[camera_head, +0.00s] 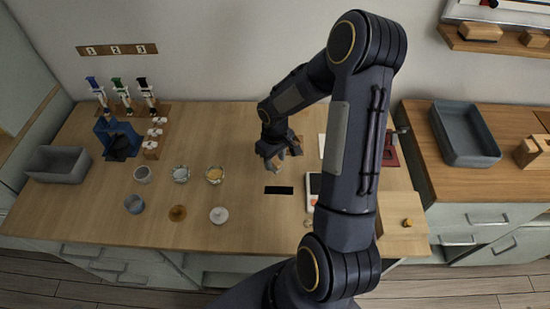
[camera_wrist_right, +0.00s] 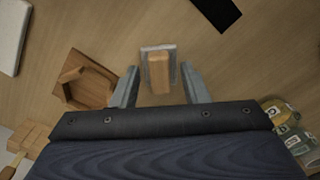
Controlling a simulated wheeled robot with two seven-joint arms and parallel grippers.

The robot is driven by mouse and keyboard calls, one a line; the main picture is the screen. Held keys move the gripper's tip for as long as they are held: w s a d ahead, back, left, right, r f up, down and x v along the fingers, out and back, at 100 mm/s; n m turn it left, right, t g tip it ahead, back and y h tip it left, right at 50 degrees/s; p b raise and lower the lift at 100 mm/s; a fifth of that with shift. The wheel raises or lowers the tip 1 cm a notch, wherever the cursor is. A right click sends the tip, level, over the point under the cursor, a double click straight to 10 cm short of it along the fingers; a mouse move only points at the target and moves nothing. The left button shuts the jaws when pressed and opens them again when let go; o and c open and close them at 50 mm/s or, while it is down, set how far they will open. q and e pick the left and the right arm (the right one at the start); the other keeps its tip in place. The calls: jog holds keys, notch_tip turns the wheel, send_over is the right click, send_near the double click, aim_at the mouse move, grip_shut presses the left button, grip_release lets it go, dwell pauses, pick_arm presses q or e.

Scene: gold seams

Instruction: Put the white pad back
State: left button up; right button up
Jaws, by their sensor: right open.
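The white pad (camera_wrist_right: 146,51) shows in the right wrist view as a pale greyish-white square with a wooden block handle (camera_wrist_right: 159,73) on top. It rests on the wooden worktop. My right gripper (camera_wrist_right: 157,88) is open, with one finger on each side of the handle and a gap on both sides. In the head view my right gripper (camera_head: 279,158) is low over the back middle of the worktop, and the pad cannot be made out clearly there. My left gripper is not in view.
A wooden holder with an angular recess (camera_wrist_right: 88,80) lies left of the pad in the wrist view. A black strip (camera_head: 279,190) lies in front of the gripper. Small dishes (camera_head: 215,174) stand to the left. A white scale (camera_head: 313,185) stands beside my right arm.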

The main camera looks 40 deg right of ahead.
notch_tip(320, 180, up, 12)
jog(key=p, duration=0.9)
notch_tip(320, 180, up, 6)
jog(key=t, duration=0.1)
send_over(275, 161)
jog(key=s+a, duration=0.2)
jog(key=s+a+r+m+t+y, duration=0.2)
jog(key=s+a+r+t+y, duration=0.1)
jog(key=s+a+r, duration=0.9)
jog(key=s+t, duration=0.1)
jog(key=s, duration=0.3)
jog(key=shift+a+r+m+t+y, duration=0.15)
jog(key=shift+r+m+t+y, duration=0.15)
jog(key=shift+m+y, duration=0.1)
notch_tip(275, 161, down, 4)
jog(key=b, duration=0.4)
